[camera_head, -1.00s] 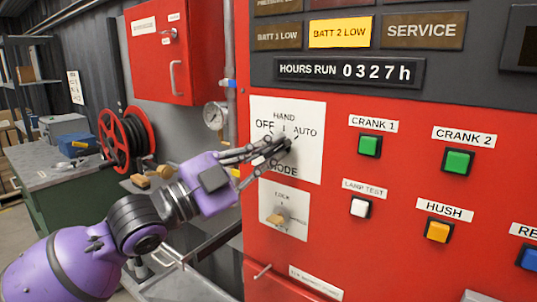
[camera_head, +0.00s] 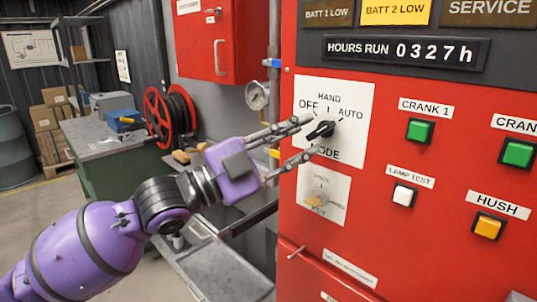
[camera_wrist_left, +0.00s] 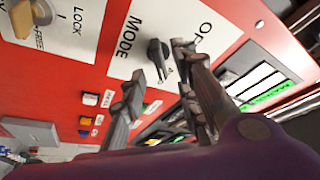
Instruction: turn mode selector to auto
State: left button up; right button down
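The mode selector (camera_head: 322,129) is a black knob on a white plate (camera_head: 355,140) marked OFF, HAND and AUTO. Its bar slants from lower left to upper right, with the upper right end toward AUTO. My left gripper (camera_head: 314,135) is open, its two fingers spread above and below the left side of the knob. In the left wrist view the knob (camera_wrist_left: 158,52) shows between the open fingers (camera_wrist_left: 158,66), with gaps visible on both sides. My right gripper is out of view.
Below the selector is a key switch (camera_head: 320,198). CRANK 1 (camera_head: 419,131), lamp test (camera_head: 403,195) and HUSH (camera_head: 488,227) buttons sit to the right. A gauge (camera_head: 257,95) and a red hose reel (camera_head: 158,120) are to the left.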

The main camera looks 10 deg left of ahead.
pick_arm(q)
jog(key=v, duration=0.9)
jog(key=shift+d, duration=0.1)
